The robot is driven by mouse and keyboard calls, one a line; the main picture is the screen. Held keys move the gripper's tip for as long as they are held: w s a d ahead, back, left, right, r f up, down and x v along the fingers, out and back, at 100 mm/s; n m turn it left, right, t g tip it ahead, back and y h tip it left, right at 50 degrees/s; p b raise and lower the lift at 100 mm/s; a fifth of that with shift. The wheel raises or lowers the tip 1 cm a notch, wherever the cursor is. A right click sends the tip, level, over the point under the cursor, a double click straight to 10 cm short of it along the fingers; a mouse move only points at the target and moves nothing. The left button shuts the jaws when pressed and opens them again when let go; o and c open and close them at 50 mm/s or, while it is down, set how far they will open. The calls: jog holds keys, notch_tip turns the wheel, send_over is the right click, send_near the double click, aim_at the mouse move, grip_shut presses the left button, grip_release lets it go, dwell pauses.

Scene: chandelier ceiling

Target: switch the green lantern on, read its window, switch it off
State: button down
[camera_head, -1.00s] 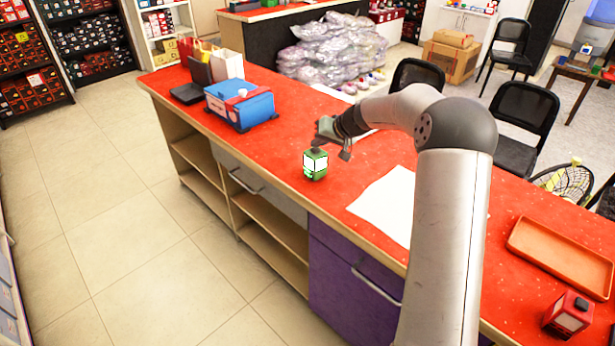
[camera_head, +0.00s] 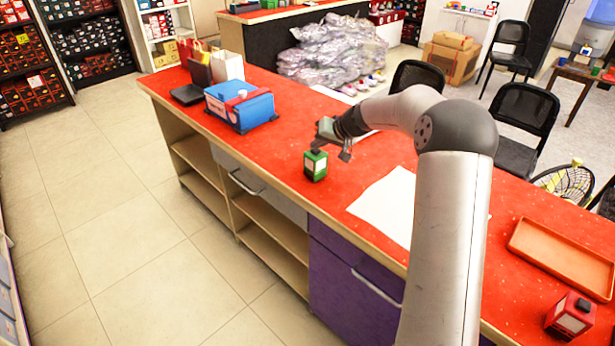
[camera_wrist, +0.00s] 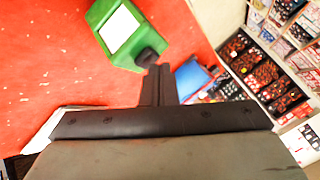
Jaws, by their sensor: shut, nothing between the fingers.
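The green lantern (camera_head: 316,168) stands upright on the red counter (camera_head: 275,140), near its front edge. In the wrist view the lantern (camera_wrist: 97,14) shows a plain pale window (camera_wrist: 118,28) with no readable mark, and a black knob (camera_wrist: 147,57) on its top. The window looks unlit in the head view. My gripper is shut and empty; its dark fingertips (camera_wrist: 159,70) are right at the knob in the wrist view. I cannot tell whether they touch it. In the head view my gripper is just above the lantern, and its fingertips are hard to make out.
A white sheet (camera_head: 385,205) lies to the lantern's right. A blue box (camera_head: 240,108) stands to its left. An orange tray (camera_head: 562,258) and a red lantern-like block (camera_head: 570,315) are at the right end. The counter around the lantern is otherwise clear.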

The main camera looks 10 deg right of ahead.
aim_at(319, 151)
jog(key=shift+r, duration=0.5)
notch_tip(319, 151, up, 6)
jog(key=p, duration=0.3)
dwell(0.6)
